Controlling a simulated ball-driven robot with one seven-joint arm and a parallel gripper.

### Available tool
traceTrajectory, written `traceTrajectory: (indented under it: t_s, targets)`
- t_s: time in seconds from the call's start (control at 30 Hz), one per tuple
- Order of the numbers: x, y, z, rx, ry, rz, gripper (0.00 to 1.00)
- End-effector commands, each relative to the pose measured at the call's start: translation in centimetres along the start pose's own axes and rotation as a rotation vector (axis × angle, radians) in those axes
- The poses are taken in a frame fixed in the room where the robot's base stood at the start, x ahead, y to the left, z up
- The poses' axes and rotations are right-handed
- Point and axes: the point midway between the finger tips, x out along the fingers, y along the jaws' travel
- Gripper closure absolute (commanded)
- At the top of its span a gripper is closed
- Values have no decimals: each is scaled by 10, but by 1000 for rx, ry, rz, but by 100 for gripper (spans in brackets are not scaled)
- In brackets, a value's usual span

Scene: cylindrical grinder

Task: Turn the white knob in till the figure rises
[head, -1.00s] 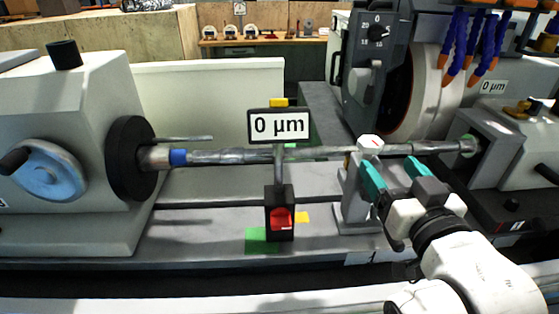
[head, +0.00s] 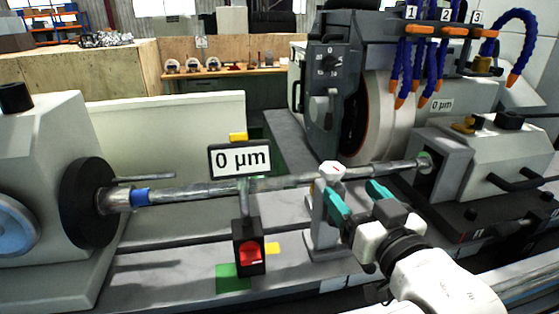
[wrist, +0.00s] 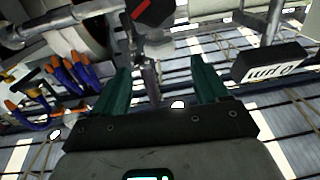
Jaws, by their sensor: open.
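The white knob (head: 333,171), faceted with a red mark, sits atop a grey steady-rest post (head: 322,225) beside the long shaft (head: 220,190). In the wrist view a dark, shaded knob with a red stripe (wrist: 153,12) shows at the top edge, beyond the fingertips. My gripper (head: 350,190) is open, its two teal fingers just below and right of the knob in the head view. The wrist view also shows the gripper (wrist: 160,75) empty between its fingers. The figure display (head: 240,159) reads "0 µm"; it appears upside down in the wrist view (wrist: 270,65).
A stand with a red button (head: 250,254) is left of the post. The grinding wheel (head: 388,115) and blue coolant hoses (head: 420,75) are behind. The headstock chuck (head: 88,202) is at left.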

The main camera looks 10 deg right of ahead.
Motion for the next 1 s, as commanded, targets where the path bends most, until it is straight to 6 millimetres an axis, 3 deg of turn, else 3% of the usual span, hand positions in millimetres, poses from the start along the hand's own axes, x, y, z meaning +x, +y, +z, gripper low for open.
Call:
traceTrajectory:
  t_s: [0.3, 0.53, 0.77, 1.0]
  targets:
    - [12, 24, 9, 14, -58, -156, 26]
    - [10, 32, 5, 6, -29, -321, 26]
    - [7, 32, 0, -2, 3, -389, 26]
    - [34, 19, -2, 0, 3, -394, 26]
